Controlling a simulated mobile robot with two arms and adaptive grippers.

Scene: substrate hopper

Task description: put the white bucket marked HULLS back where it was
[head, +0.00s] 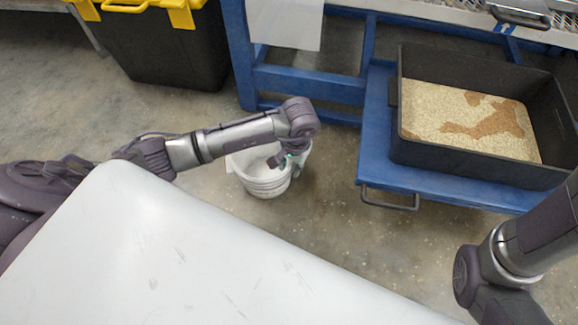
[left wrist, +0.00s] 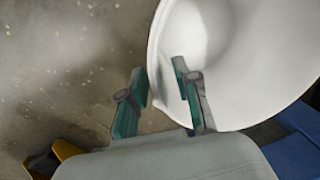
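The white bucket (head: 266,180) is on the concrete floor beyond my grey top surface, left of the blue frame. No HULLS marking is readable. My left gripper (head: 284,160) reaches down at the bucket's right rim in the head view. In the left wrist view the bucket (left wrist: 255,60) fills the upper right, with its inside looking empty. There the fingers of my left gripper (left wrist: 162,98) stand apart astride the rim, one outside the bucket and one over its inside. Contact with the wall is not clear. My right arm shows at lower right; its gripper is out of view.
A blue frame (head: 305,82) stands behind and right of the bucket. Its low shelf carries a black tray (head: 480,165) of pale and brown grains, with a handle (head: 390,201) sticking out in front. A black-and-yellow bin (head: 165,50) stands at back left. Floor beside the bucket is clear.

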